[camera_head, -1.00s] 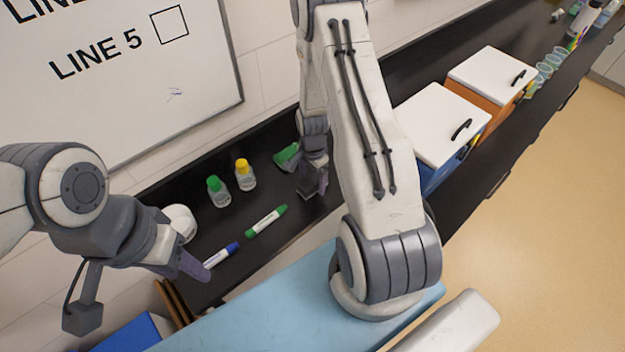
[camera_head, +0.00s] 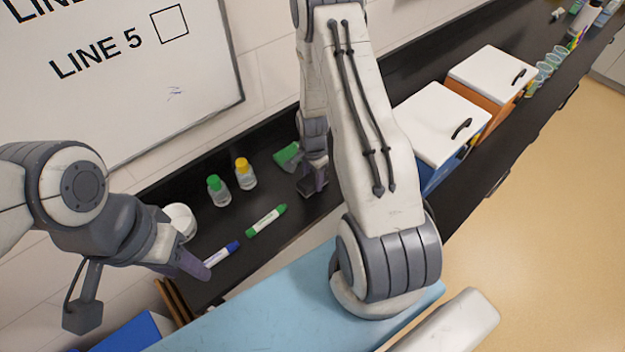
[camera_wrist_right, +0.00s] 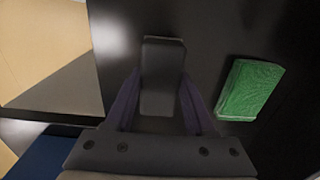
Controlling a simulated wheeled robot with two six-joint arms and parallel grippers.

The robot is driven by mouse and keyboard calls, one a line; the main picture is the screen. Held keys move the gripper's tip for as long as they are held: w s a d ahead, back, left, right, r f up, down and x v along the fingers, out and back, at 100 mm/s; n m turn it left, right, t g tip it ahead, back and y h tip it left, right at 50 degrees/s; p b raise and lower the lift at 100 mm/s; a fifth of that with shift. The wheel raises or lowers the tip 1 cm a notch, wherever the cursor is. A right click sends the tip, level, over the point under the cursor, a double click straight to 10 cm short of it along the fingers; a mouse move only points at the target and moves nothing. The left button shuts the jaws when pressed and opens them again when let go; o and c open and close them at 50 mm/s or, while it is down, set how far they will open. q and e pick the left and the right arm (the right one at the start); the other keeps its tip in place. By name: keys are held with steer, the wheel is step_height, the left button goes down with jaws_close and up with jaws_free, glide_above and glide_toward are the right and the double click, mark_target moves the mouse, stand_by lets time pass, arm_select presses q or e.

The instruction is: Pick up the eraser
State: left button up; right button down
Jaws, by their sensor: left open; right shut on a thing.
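The eraser (camera_wrist_right: 163,78) is a dark block between the two fingers of my right gripper (camera_wrist_right: 160,100) in the right wrist view. The fingers touch its sides and are shut on it. In the head view my right gripper (camera_head: 315,180) is low over the black counter, and the eraser (camera_head: 304,185) shows only as a small dark shape beside the finger. My left gripper (camera_head: 190,264) is open and empty near the left end of the counter, by the blue-capped marker (camera_head: 222,254).
A green cloth or sponge (camera_wrist_right: 250,90) lies beside the eraser; it also shows in the head view (camera_head: 287,154). Green-capped (camera_head: 218,191) and yellow-capped (camera_head: 245,174) bottles, a green marker (camera_head: 266,220) and a white round container (camera_head: 180,221) stand or lie nearby. White-lidded boxes (camera_head: 440,125) are right.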

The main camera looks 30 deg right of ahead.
steer(key=shift+r+b, duration=0.4)
steer(key=shift+r, duration=0.3)
steer(key=shift+s+d+r+b, duration=0.1)
steer(key=shift+d+r+b, duration=0.2)
steer(key=shift+r, duration=0.35)
steer(key=shift+s+d+r+b, duration=0.1)
steer(key=shift+r+b, duration=0.3)
steer(key=shift+r, duration=0.2)
steer(key=s+d+r+b, duration=0.3)
steer(key=s+d+r, duration=0.3)
steer(key=d, duration=0.2)
steer(key=shift+s+d+r, duration=0.25)
steer(key=shift+s+r, duration=0.05)
steer(key=shift+r, duration=0.05)
